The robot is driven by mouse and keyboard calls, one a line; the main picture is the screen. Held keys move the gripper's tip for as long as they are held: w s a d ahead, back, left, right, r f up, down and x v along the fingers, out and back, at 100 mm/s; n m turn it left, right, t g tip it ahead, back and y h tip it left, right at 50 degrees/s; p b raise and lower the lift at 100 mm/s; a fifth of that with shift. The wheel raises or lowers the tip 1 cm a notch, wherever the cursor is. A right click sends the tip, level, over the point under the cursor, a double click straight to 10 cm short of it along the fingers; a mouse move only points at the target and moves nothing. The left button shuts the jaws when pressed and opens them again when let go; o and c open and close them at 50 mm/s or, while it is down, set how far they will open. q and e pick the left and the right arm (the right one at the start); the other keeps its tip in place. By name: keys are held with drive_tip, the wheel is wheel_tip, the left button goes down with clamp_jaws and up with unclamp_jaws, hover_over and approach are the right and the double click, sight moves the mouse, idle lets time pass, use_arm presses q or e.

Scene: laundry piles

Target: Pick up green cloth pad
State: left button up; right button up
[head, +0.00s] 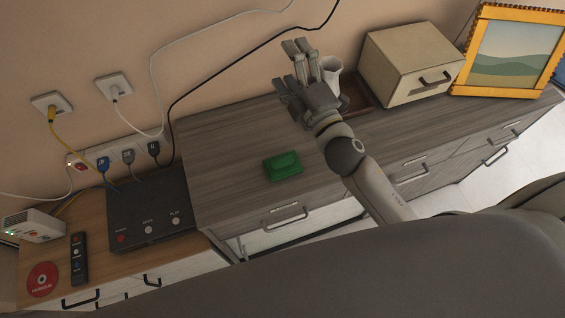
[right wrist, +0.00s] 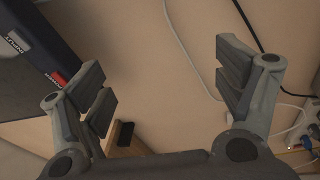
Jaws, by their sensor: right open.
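The green cloth pad (head: 283,166) lies folded on the grey wooden dresser top (head: 235,142), near its front edge. My right gripper (head: 292,66) is above the back of the dresser, up and to the right of the pad in the head view, and apart from it. Its fingers are spread and nothing is between them. In the right wrist view the open fingers (right wrist: 160,90) face the wall and cables, and the pad is not seen there. My left gripper is not in view.
A white cup (head: 331,68) stands close behind my right gripper, near a beige box (head: 411,62) and a yellow picture frame (head: 510,50). A black media box (head: 150,212), a remote (head: 78,258) and a red disc (head: 42,279) lie on the lower cabinet. Cables hang along the wall.

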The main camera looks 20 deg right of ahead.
drive_tip(key=s+a+r+n+g+y, duration=0.25)
drive_tip(key=a+n+g+y, duration=0.9)
drive_tip(key=n, duration=1.15)
drive_tip(key=n+g+h, duration=0.9)
drive_tip(key=n+h, duration=0.1)
drive_tip(key=n, duration=0.3)
approach(284, 159)
drive_tip(key=shift+t, duration=0.25)
drive_tip(key=p+x, duration=0.2)
drive_tip(key=x, duration=0.4)
drive_tip(key=shift+s+a, duration=0.1)
drive_tip(key=shift+a+f, duration=0.1)
drive_tip(key=shift+f, duration=0.15)
drive_tip(key=p+x, duration=0.2)
drive_tip(key=x, duration=0.1)
drive_tip(key=shift+s+f, duration=0.1)
drive_tip(key=shift+f, duration=0.05)
drive_tip(key=shift+a+f, duration=0.15)
drive_tip(key=shift+f, duration=0.55)
